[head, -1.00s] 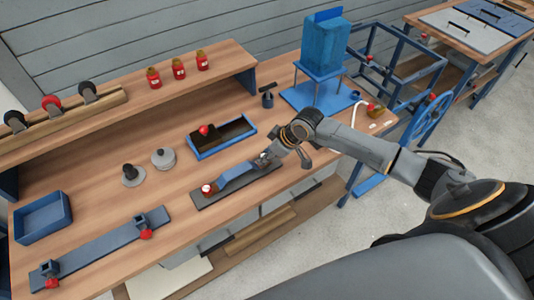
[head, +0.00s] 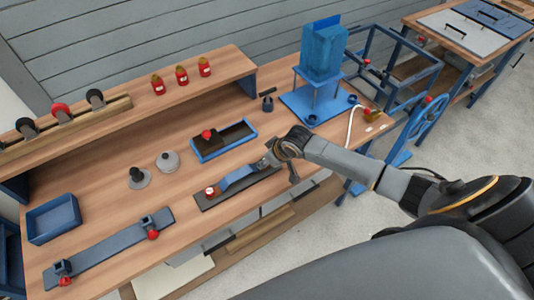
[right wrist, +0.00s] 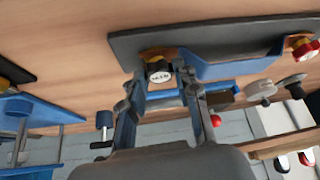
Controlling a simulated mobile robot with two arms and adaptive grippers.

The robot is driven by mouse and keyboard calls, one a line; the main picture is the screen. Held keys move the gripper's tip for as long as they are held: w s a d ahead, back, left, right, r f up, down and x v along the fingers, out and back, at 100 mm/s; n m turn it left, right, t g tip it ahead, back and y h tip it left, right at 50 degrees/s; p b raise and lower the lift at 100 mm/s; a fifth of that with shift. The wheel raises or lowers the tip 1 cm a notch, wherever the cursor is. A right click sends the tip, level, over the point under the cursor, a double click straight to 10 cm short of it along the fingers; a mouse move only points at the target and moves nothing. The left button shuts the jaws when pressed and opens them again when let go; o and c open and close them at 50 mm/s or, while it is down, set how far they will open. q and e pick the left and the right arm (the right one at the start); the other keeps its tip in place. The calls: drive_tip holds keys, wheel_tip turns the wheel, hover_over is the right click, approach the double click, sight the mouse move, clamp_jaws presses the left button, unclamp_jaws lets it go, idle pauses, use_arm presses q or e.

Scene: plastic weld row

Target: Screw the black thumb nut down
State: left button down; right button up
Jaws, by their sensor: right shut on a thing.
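The black thumb nut (right wrist: 158,71) shows in the right wrist view with a pale marked face, at the edge of a dark base plate (right wrist: 125,44). My right gripper (right wrist: 160,80) is shut on it, one finger on each side. A blue bar (right wrist: 235,68) runs along the plate from beside the nut. In the head view the plate (head: 210,204) lies near the bench's front edge, with the blue bar (head: 238,178) on it and a red-and-white knob (head: 210,191) at its left end. My right gripper (head: 267,160) is at the plate's right end, hiding the nut there. My left gripper is not in view.
A blue tray (head: 246,143) with a red knob lies just behind the plate. A blue stand (head: 318,100) is at the back right. A grey lidded pot (head: 168,161) and a long blue fixture (head: 105,250) are to the left.

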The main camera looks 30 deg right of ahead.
drive_tip(key=m+p, duration=0.1)
drive_tip(key=m+h+p, duration=0.1)
drive_tip(key=m, duration=0.1)
drive_tip(key=m+h+p, duration=0.1)
drive_tip(key=p, duration=0.1)
drive_tip(key=shift+w+a+r, duration=0.1)
drive_tip(key=shift+a+r, duration=0.2)
drive_tip(key=shift+r, duration=0.1)
drive_tip(key=m, duration=0.1)
drive_tip(key=m+h+p, duration=0.1)
drive_tip(key=m, duration=0.1)
drive_tip(key=shift+a+f+h, duration=0.15)
drive_tip(key=shift+h, duration=0.15)
drive_tip(key=shift+w+m+h, duration=0.1)
drive_tip(key=shift+m+h, duration=0.3)
drive_tip(key=shift+m, duration=0.5)
drive_tip(key=m, duration=0.1)
drive_tip(key=m+g+h, duration=0.1)
drive_tip(key=m, duration=0.1)
drive_tip(key=shift+w+a+f+b, duration=0.1)
drive_tip(key=shift+a+f+b, duration=0.05)
drive_tip(key=shift+f+b, duration=0.15)
drive_tip(key=m+g+h+b, duration=0.1)
drive_tip(key=m, duration=0.2)
drive_tip(key=shift+m+g, duration=0.3)
drive_tip(key=shift+r+m+h+b, duration=0.1)
drive_tip(key=shift+m+h+b, duration=0.2)
drive_tip(key=shift+m+h, duration=0.1)
drive_tip(key=o, duration=0.8)
drive_tip(key=shift+o, duration=0.2)
